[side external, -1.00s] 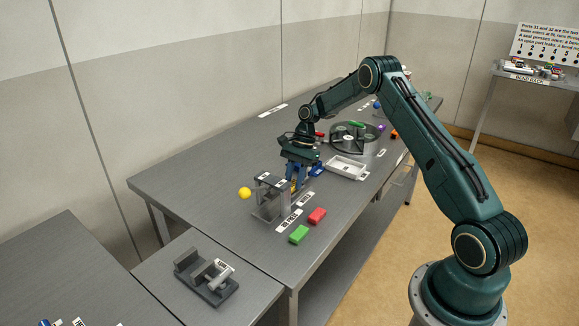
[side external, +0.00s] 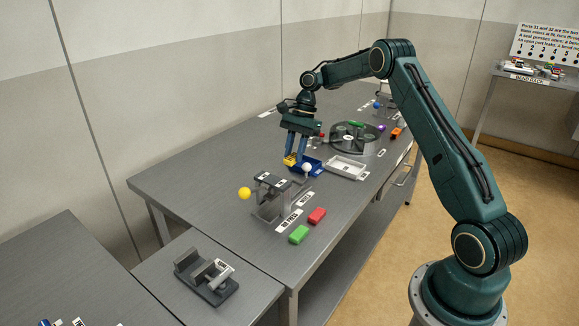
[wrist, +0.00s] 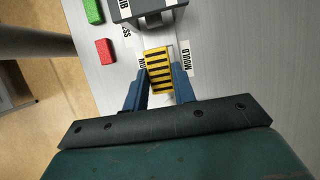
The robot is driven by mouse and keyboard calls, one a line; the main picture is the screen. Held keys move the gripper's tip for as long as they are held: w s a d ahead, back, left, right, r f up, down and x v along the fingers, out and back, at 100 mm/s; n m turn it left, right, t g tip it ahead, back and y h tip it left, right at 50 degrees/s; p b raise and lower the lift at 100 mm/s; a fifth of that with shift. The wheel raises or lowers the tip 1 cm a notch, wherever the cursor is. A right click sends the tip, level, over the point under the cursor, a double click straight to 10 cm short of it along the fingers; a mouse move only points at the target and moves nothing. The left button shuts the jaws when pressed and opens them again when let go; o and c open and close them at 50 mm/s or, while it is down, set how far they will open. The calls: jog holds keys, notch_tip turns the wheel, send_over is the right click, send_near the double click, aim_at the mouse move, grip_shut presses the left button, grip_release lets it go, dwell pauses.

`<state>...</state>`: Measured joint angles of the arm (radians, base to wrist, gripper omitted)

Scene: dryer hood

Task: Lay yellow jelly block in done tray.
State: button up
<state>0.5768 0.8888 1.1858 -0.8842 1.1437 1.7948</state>
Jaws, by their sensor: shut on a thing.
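The yellow jelly block (side external: 290,160) is held between the blue fingers of my gripper (side external: 296,155), raised above the table. In the wrist view the block (wrist: 158,77) shows dark stripes, with a finger of my gripper (wrist: 160,71) on each side. I cannot read which is the done tray.
A grey press-like stand (side external: 268,200) is in front, with a red block (side external: 317,215) and a green block (side external: 299,234) nearby. A round dish (side external: 352,135) stands behind.

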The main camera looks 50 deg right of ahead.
dwell(0.6)
jog(key=shift+w+d+r+m+t, duration=0.35)
jog(key=shift+d+m, duration=0.3)
jog(key=shift+m, duration=0.25)
jog(key=w+d+r+m+t+h, duration=0.1)
jog(key=w+d+r+m+t, duration=0.15)
jog(key=d+m, duration=0.35)
notch_tip(320, 180, up, 6)
jog(key=m+t+h, duration=0.1)
jog(key=m+h, duration=0.2)
jog(key=m, duration=0.7)
send_over(308, 159)
jog(key=s+a, duration=0.2)
jog(key=a, duration=0.2)
jog(key=shift+s+d, duration=0.1)
jog(key=shift+s, duration=0.05)
notch_tip(308, 159, down, 20)
jog(key=shift+r, duration=0.1)
jog(key=shift+f, duration=0.2)
